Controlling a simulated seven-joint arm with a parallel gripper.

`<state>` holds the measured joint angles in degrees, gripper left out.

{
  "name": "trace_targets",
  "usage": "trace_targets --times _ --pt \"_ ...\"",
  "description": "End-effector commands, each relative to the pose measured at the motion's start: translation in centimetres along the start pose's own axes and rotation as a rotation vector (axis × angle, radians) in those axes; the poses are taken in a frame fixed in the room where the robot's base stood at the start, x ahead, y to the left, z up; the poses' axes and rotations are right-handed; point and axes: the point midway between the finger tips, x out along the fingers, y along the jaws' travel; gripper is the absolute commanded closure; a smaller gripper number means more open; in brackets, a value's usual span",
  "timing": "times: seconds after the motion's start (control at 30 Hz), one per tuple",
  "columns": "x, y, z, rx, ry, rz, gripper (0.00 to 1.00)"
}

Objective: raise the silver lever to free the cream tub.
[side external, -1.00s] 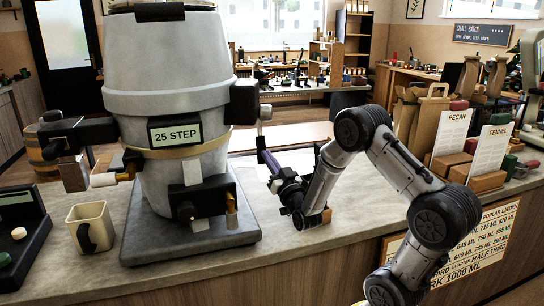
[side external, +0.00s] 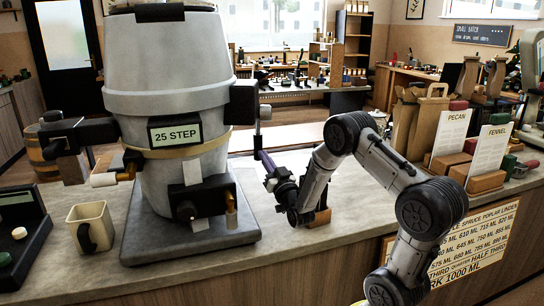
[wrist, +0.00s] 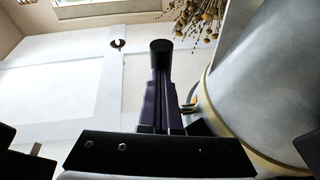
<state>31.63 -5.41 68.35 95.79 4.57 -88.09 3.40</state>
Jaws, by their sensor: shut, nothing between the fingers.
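The grey drum (side external: 168,85) labelled 25 STEP stands on a dark base on the counter. A cream tub (side external: 97,212) with a dark handle stands on the counter left of the drum.
Pecan and fennel cards (side external: 490,150) in wooden blocks and paper bags stand at the right. A small wooden block (side external: 320,216) is beside my wrist. The counter right of the drum is mostly clear.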

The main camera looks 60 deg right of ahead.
Motion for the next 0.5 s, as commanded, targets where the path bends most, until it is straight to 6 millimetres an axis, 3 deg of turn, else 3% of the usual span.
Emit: trace_targets --times 0.1,0.23,0.5 --pt "0.4 0.2 0.1 0.004 -0.007 0.008 1.00" --pt "-0.5 0.2 0.1 0.004 -0.007 0.008 1.00" --pt "-5.9 0.1 0.1 0.001 -0.007 0.004 1.00"
